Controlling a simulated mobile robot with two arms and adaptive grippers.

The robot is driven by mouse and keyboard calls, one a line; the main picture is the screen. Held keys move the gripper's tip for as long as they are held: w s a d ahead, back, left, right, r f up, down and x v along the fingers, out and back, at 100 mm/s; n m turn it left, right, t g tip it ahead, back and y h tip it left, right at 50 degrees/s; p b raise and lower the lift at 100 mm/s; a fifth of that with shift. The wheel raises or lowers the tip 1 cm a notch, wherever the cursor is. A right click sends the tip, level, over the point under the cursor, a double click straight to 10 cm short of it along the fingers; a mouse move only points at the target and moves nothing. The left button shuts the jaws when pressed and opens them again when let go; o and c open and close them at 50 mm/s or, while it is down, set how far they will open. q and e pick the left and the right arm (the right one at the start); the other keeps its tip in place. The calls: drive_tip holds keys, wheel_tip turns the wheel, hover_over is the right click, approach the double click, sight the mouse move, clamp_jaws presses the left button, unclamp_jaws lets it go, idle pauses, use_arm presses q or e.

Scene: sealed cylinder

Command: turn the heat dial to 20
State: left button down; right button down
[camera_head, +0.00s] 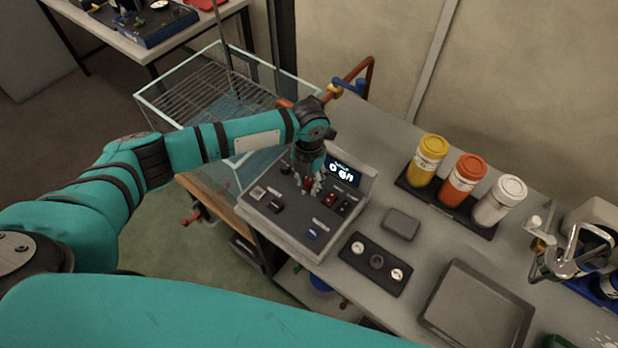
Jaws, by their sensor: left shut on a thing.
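A grey control panel (290,222) with a sloped face sits at the left end of the bench. It bears several small switches and buttons and a lit display (343,171), whose digits are too small to read surely. My left gripper (308,184) points down onto the upper part of the panel face, just left of the display. Its fingers are shut on a small knob there, which I take for the heat dial; the fingers mostly hide it, and its setting cannot be read. My right gripper is not in view.
A black plate with gauges (376,262) and a small grey block (401,224) lie right of the panel. Yellow, orange and white jars (428,160) stand in a black rack behind. A grey tray (477,309) lies front right. A wire-shelved glass case (200,97) stands left.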

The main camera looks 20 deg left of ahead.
sight(309, 182)
use_arm(q)
drive_tip(key=c, duration=1.1)
unclamp_jaws()
drive_tip(key=shift+o, duration=0.2)
drive_tip(key=shift+r, duration=0.1)
wheel_tip(309, 182, up, 12)
